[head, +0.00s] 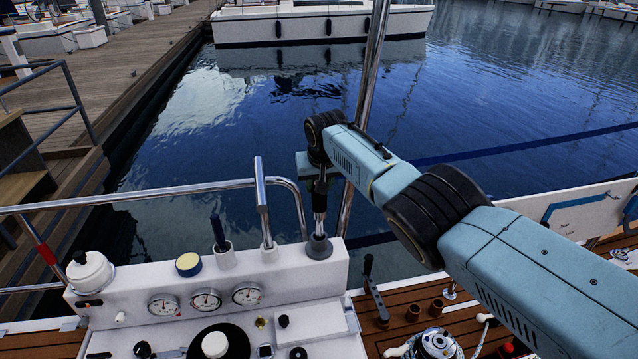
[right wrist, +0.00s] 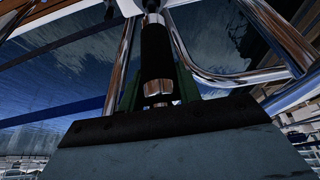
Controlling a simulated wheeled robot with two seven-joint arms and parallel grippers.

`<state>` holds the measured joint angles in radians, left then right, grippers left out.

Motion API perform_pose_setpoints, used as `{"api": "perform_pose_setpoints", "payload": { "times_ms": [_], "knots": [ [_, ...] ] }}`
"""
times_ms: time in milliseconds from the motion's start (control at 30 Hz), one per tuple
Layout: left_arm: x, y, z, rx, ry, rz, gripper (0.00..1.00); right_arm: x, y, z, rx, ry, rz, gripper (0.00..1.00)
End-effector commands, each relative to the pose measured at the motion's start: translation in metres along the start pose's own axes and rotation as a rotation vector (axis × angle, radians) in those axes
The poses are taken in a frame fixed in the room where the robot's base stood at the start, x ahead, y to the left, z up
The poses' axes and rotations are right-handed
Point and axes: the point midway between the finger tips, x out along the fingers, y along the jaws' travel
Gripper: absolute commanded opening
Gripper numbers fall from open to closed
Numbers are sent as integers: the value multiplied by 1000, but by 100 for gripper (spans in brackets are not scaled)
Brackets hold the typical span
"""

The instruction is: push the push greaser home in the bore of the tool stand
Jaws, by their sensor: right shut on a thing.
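The push greaser (head: 319,204) is upright, with a dark grip and a bright metal lower part. Its lower end meets the top of the grey, cone-shaped tool stand (head: 318,248) at the right end of the white console. Some bright shaft shows above the stand; the bore itself is hidden. My right gripper (head: 319,187) is shut on the greaser, above the stand. In the right wrist view the greaser's black grip (right wrist: 156,55) and metal end lie between the green fingers (right wrist: 158,92). My left gripper is in neither view.
A curved steel rail (head: 150,193) and a slanted pole (head: 371,70) stand near the gripper. A black-knobbed lever (head: 373,288) stands at right.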

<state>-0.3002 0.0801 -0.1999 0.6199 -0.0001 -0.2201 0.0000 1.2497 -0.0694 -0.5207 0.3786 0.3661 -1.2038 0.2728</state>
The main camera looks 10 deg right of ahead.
Motion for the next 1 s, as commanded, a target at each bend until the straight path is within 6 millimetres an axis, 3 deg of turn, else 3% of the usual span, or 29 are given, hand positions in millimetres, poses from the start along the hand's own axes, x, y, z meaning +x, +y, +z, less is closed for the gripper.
{"api": "perform_pose_setpoints", "payload": {
  "times_ms": [1000],
  "knots": [
    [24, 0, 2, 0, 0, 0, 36, 23, 0, 9, -1, 3, -1, 0]
  ]
}}
